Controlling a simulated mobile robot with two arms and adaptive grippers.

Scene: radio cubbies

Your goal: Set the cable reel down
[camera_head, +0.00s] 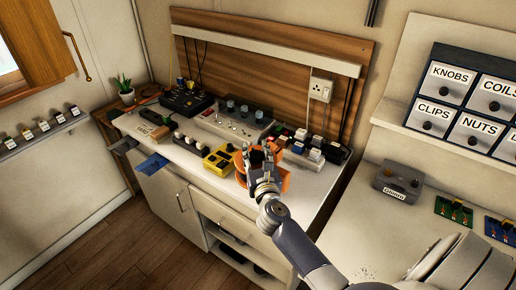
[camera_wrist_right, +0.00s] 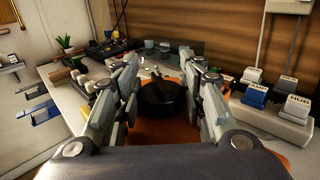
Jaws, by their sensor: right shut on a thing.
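The cable reel, orange with a black centre, shows in the head view (camera_head: 241,168) at the front right of the white workbench (camera_head: 180,160), partly hidden behind my right gripper. My right gripper (camera_head: 262,155) reaches over it from the lower right and is shut on it. In the right wrist view the reel's black hub (camera_wrist_right: 162,98) sits between the two fingers, with the orange flange (camera_wrist_right: 160,133) below. I cannot tell whether the reel touches the bench. My left gripper is not in view.
A yellow box (camera_head: 219,160) stands just left of the reel. A strip of blocks with white and blue tops (camera_head: 309,148) stands behind it to the right. Grey devices and a plant (camera_head: 126,91) line the back. The bench's front edge is close to the reel.

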